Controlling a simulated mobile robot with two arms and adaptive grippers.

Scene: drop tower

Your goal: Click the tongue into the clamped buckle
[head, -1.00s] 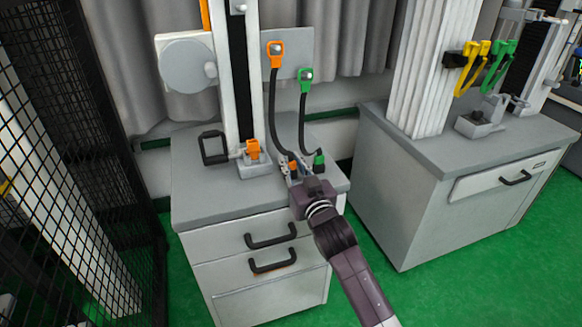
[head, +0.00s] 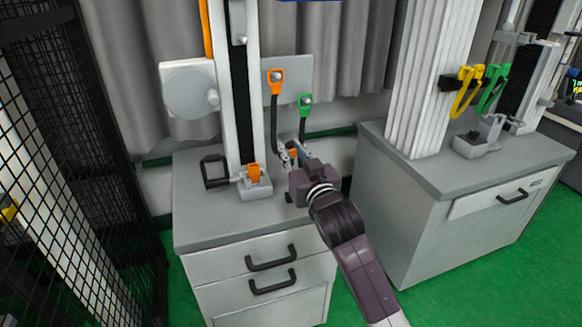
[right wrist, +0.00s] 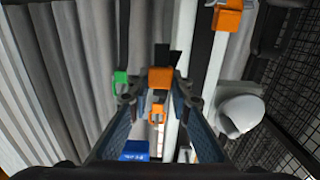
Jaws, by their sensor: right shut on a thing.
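The orange clamped buckle (head: 254,174) stands upright in a grey clamp (head: 257,190) at the foot of the tower. My right gripper (head: 291,155) is to the right of the buckle, above the bench top and apart from it. It is shut on the orange tongue (head: 293,154), the end of a black strap. The right wrist view shows the tongue (right wrist: 160,78) between the fingertips and the buckle (right wrist: 228,17) at the top. The strap runs up to an orange loop (head: 276,78) on the back panel. My left gripper is not in view.
A green loop (head: 305,102) with its own strap hangs beside the orange one; its lower end is hidden behind my gripper. A black handle (head: 213,172) stands left of the clamp. The bench front (head: 215,230) is clear. A second bench (head: 470,170) stands right.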

